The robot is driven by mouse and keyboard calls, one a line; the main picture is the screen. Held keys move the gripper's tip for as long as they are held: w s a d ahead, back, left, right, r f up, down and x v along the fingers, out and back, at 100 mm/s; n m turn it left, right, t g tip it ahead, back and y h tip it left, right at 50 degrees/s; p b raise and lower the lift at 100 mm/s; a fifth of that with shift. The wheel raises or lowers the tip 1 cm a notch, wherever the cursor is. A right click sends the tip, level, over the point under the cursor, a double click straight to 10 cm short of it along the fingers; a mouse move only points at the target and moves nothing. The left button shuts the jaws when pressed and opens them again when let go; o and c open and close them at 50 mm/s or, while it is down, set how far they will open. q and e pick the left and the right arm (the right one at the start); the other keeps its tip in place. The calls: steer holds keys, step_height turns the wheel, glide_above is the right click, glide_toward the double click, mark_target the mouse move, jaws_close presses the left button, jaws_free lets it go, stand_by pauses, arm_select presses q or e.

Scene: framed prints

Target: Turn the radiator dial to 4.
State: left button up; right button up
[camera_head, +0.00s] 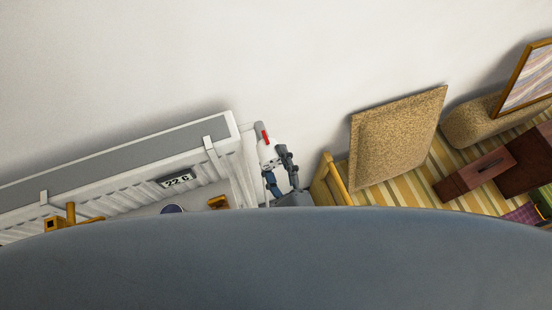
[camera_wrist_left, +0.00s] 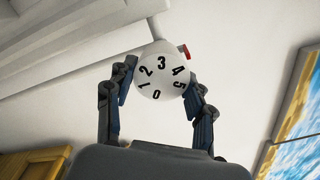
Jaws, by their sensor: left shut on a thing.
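The radiator dial (camera_wrist_left: 152,82) is a white round knob, its face toward the left wrist camera, with black numerals 0 to 5. The 3 is at the top and the 4 at its upper right. A red marker (camera_wrist_left: 184,50) shows behind the dial's upper right edge, in a direction between 3 and 4. My left gripper (camera_wrist_left: 160,76) is shut on the dial, one finger on each side. In the head view the red marker (camera_head: 265,138) is by the radiator's right end, with my left gripper (camera_head: 278,168) beside the white valve. My right gripper is not in view.
The white radiator (camera_head: 120,155) runs along the wall at left, with a small display reading 22 and a further character (camera_head: 176,180). Right of the valve stand a wooden frame (camera_head: 330,183) and a tan board (camera_head: 397,138) on a striped rug. A large grey-blue shape covers the bottom.

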arm_select(q)
steer(key=shift+w, duration=0.1)
stand_by(0.3)
steer(key=o, duration=1.2)
steer(key=shift+c, duration=0.2)
steer(key=v, duration=0.7)
steer(key=shift+s, duration=0.2)
